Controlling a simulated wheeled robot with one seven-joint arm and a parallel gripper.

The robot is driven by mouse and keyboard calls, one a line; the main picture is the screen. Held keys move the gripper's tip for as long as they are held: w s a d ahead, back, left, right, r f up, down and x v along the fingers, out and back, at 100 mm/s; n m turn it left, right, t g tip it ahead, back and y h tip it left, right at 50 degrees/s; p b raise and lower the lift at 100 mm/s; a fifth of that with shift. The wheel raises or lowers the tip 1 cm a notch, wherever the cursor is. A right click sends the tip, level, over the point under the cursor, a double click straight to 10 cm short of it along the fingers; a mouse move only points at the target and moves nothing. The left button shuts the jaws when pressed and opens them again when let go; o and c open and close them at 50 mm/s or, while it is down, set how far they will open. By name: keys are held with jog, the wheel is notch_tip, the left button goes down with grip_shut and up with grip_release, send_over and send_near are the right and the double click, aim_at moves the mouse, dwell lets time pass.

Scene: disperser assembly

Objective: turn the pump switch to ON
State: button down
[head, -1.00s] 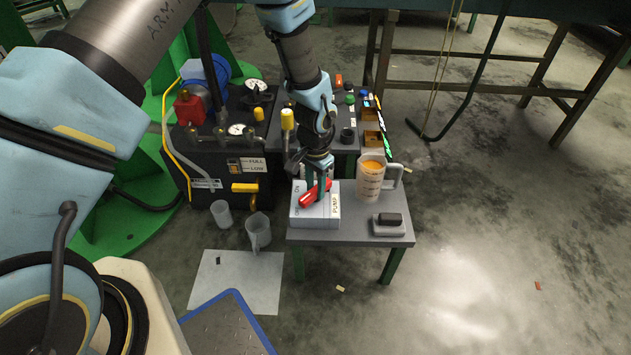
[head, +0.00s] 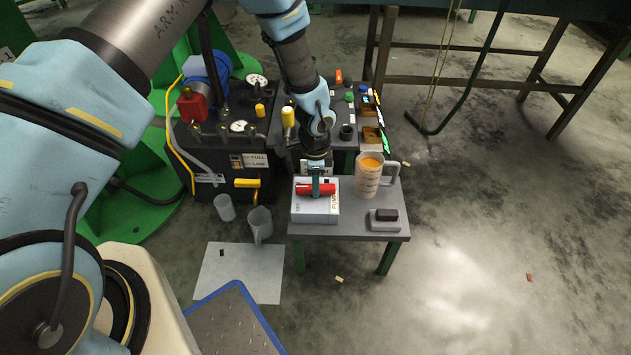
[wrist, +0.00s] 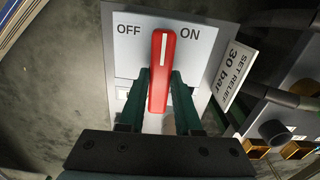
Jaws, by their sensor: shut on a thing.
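The pump switch is a red handle (head: 315,189) with a white mark, on a pale box (head: 315,213) labelled PUMP. In the wrist view the red handle (wrist: 162,70) stands nearly upright. Its white mark points between the words OFF, on the left, and ON, on the right. My gripper (head: 316,182) comes down over the box and is shut on the handle. In the wrist view its two dark green fingers (wrist: 158,98) lie on either side of the handle.
The box stands on a small grey table (head: 350,230). A jug of orange liquid (head: 369,178) and a small block with a dark top (head: 385,219) stand to its right. The black machine (head: 228,160) with gauges is behind left. Cups (head: 259,225) stand on the floor.

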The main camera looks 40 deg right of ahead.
jog(key=shift+m, duration=0.3)
dwell(0.4)
jog(key=c, duration=0.6)
grip_release()
notch_tip(320, 180, up, 11)
jog(key=p, duration=0.1)
jog(key=shift+p, duration=0.35)
jog(key=shift+w, duration=0.1)
